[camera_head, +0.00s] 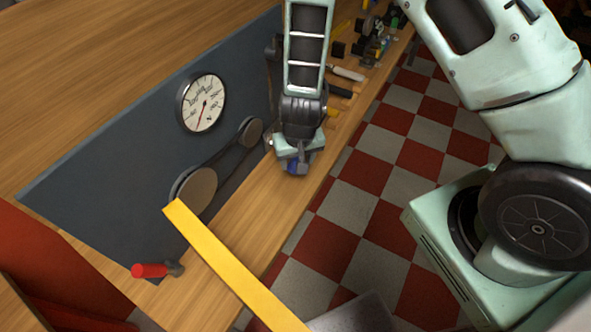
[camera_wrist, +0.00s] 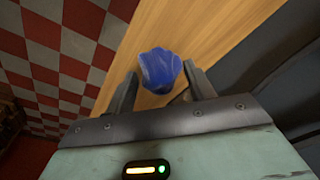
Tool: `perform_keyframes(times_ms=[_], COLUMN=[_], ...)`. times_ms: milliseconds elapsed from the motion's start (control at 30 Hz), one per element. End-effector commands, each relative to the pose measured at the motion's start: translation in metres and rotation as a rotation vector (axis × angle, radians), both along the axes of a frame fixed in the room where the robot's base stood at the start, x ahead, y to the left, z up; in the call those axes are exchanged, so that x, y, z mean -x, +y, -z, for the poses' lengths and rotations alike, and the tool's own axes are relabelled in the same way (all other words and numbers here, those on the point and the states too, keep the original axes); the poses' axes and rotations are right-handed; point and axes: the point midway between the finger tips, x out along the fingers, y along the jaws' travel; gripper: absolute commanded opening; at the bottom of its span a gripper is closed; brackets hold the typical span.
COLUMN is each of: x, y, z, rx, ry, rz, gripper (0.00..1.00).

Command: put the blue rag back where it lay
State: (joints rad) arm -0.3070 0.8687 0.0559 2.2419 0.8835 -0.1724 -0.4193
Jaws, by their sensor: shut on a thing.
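The blue rag (camera_wrist: 160,70) is a crumpled bundle between the two fingers of my gripper (camera_wrist: 160,84) in the wrist view. My gripper is shut on it. In the head view, my gripper (camera_head: 293,170) points down over the wooden bench, and only a little of the rag (camera_head: 292,168) shows at its fingertips. I cannot tell whether the rag touches the bench top (camera_head: 262,205).
A dark panel with a round gauge (camera_head: 202,103) and belt pulleys stands to the left. A yellow bar (camera_head: 230,268) and a red-handled hammer (camera_head: 150,270) are at the near end. Several tools crowd the far bench. A checkered floor (camera_head: 375,180) lies right.

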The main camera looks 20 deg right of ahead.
Motion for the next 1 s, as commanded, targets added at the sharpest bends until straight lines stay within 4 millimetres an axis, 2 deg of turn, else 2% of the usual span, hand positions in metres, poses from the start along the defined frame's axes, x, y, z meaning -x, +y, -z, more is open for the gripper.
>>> perform_keyframes(times_ms=[133, 433, 667, 1000], x=[0.006, 0.007, 0.005, 0.006], y=[0.000, 0.000, 0.000, 0.001], z=[0.003, 0.048, 0.064, 0.097], rx=[-0.017, -0.018, -0.017, -0.017], ry=[0.015, 0.017, 0.013, 0.013], rz=[0.032, 0.035, 0.033, 0.033], gripper=[0.35, 0.35, 0.35, 0.35])
